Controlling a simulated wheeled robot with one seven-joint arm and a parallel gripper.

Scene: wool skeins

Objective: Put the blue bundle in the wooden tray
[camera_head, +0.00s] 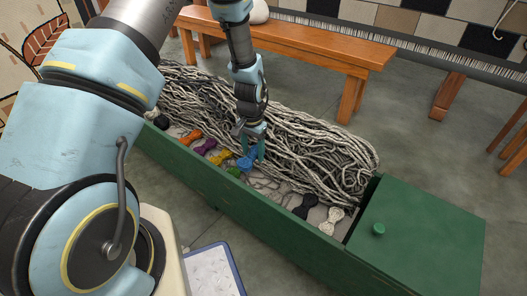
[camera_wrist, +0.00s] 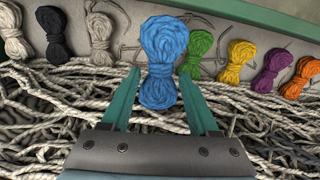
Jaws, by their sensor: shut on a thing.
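The blue bundle (camera_head: 248,159) is a wool skein tied at its waist, inside the long green trough (camera_head: 263,237). My gripper (camera_head: 251,141) reaches down into the trough and is shut on the blue bundle. In the wrist view the blue bundle (camera_wrist: 162,42) stands between the two teal fingers of my gripper (camera_wrist: 160,75). Whether it is lifted off the trough floor I cannot tell.
Loose grey wool (camera_head: 310,145) fills the back. A wooden bench (camera_head: 290,38) stands behind; a blue-rimmed panel (camera_head: 212,272) lies front left.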

